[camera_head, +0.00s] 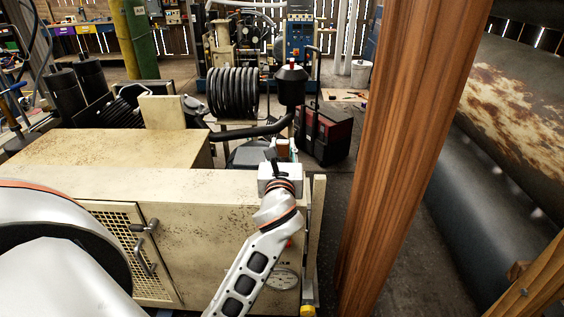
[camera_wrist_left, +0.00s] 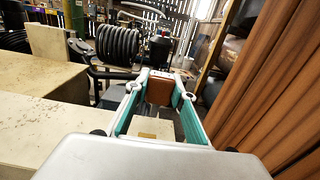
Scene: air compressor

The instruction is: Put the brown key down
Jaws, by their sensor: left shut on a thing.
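The brown key is a small brown block (camera_wrist_left: 159,91) in the left wrist view, held between the tips of my left gripper (camera_wrist_left: 160,84). Its teal-lined fingers close on the block's two sides. The wrist body partly hides the fingers there. I cannot tell whether the key touches anything below it. My right gripper is not in view.
A tall wooden post (camera_head: 405,130) stands close to the right of the arm. A black coiled hose (camera_head: 232,92) and a black canister (camera_head: 291,85) stand behind. A dark red box (camera_head: 325,135) sits on the floor beyond. The housing's top is mostly clear.

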